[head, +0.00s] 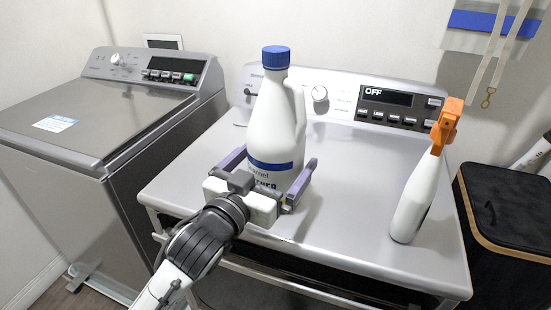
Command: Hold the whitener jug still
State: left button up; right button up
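The whitener jug (271,120) is a tall white bottle with a blue cap, a blue band and a handle on its right side. It appears upright on the silver top of the right-hand machine. My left gripper (274,166) reaches in from the lower left, with one purple finger on each side of the jug's lower part. The left finger looks close against the jug. Whether the right finger touches it is unclear. The gripper body covers part of the jug's label and base. My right gripper is out of view.
A white spray bottle with an orange head (420,180) stands to the right on the same machine (350,215). Behind is a control panel reading OFF (387,97). A grey topload washer (90,105) is at left, and a black hamper (505,225) at right. The top between jug and spray bottle is clear.

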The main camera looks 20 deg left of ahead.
aim_at(263, 174)
pick_arm(q)
jog(key=shift+s+r, duration=0.1)
jog(key=shift+s, duration=0.05)
jog(key=s, duration=0.2)
jog(key=s+a, duration=0.1)
jog(key=s, duration=0.2)
jog(key=s+b, duration=0.1)
jog(key=s, duration=0.2)
jog(key=shift+s+a, duration=0.2)
jog(key=shift+a, duration=0.05)
jog(key=shift+s+a+r+p, duration=0.1)
jog(key=shift+s+a+p, duration=0.1)
jog(key=shift+s+p, duration=0.6)
jog(key=shift+s, duration=0.75)
jog(key=shift+s, duration=0.1)
